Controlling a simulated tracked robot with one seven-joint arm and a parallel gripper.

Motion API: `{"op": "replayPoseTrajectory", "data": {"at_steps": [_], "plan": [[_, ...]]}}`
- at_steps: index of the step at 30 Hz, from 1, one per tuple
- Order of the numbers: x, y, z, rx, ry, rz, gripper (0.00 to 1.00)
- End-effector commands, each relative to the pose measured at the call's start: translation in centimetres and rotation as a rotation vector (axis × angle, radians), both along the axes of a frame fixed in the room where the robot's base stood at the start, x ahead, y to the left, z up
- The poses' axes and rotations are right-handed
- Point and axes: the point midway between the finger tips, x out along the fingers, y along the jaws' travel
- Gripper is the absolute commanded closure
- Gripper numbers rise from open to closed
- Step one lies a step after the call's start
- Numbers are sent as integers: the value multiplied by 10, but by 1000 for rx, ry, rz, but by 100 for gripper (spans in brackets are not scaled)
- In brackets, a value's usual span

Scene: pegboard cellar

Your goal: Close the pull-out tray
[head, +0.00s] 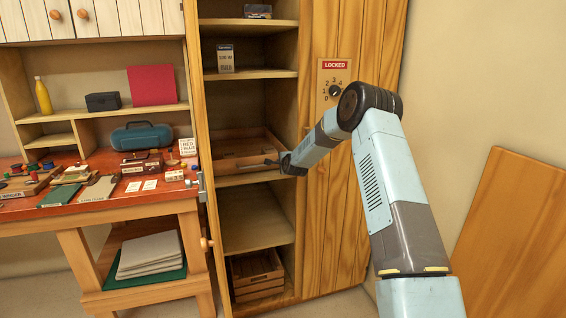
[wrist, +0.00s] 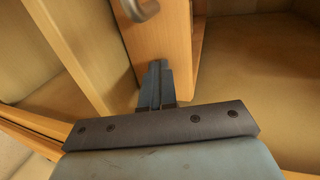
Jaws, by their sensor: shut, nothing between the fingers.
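The pull-out tray (head: 240,162) is a shallow wooden tray on a middle shelf of the open cabinet. In the wrist view its wooden front (wrist: 170,40) fills the top middle, with a curved metal handle (wrist: 140,10) at the top edge. My gripper (head: 275,162) is at the right end of the tray front in the head view. In the wrist view the shut, empty fingers (wrist: 156,80) point at the tray front, close to its edge. I cannot tell whether they touch it. My arm and gripper hide the tray's right end.
The cabinet's shelves hold a small box (head: 225,58) above and a wooden crate (head: 257,273) at the bottom. A locked door with a dial (head: 335,91) is to the right. A cluttered red-topped workbench (head: 110,200) is to the left. A wooden board (head: 515,235) leans at right.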

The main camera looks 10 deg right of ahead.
Motion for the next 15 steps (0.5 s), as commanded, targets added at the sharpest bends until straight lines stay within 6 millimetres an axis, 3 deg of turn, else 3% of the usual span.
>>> {"op": "replayPoseTrajectory", "data": {"at_steps": [1, 7, 15], "plan": [[6, 1, 11, 1, -24, -4, 100], [-5, 2, 16, 1, -26, 0, 100], [-51, -6, 27, 0, -16, 0, 100]]}}
